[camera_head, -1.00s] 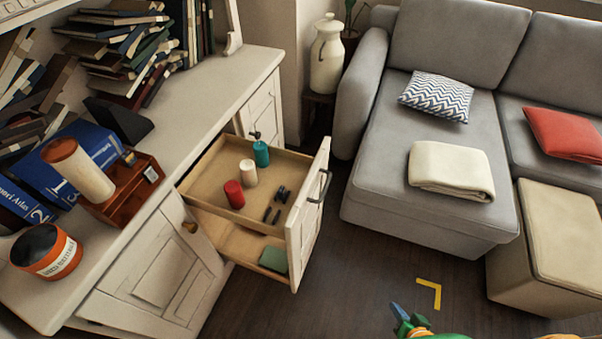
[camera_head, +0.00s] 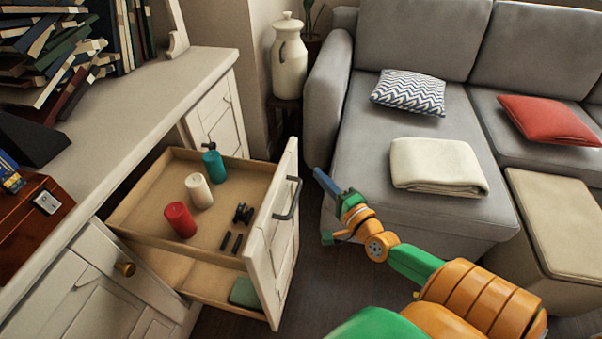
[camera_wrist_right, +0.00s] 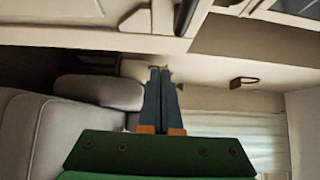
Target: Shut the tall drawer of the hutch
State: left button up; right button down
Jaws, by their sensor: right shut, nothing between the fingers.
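The tall drawer (camera_head: 268,232) of the white hutch (camera_head: 102,275) stands pulled out, with a dark bar handle (camera_head: 288,198) on its front. Its upper tray holds a red candle (camera_head: 180,220), a white candle (camera_head: 199,191), a teal bottle (camera_head: 214,166) and small dark items (camera_head: 242,213). A green block (camera_head: 244,293) lies on the lower level. My right gripper (camera_head: 318,172) is shut and empty, to the right of the drawer front and apart from it. In the right wrist view its fingers (camera_wrist_right: 160,72) are together. My left gripper is not in view.
A grey sofa (camera_head: 420,195) with a folded cream blanket (camera_head: 437,165) stands to the right, behind my right arm. A beige ottoman (camera_head: 555,235) is at the far right. A white jug (camera_head: 288,60) stands behind the drawer. Dark floor shows between drawer and sofa.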

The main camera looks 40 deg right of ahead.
jog(key=w, duration=0.1)
jog(key=w+a, duration=0.2)
jog(key=shift+w+r+p, duration=0.1)
jog(key=shift+w+p, duration=0.25)
jog(key=shift+w, duration=0.05)
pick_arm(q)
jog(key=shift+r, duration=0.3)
pick_arm(e)
jog(key=shift+w+a, duration=0.3)
jog(key=shift+w, duration=0.05)
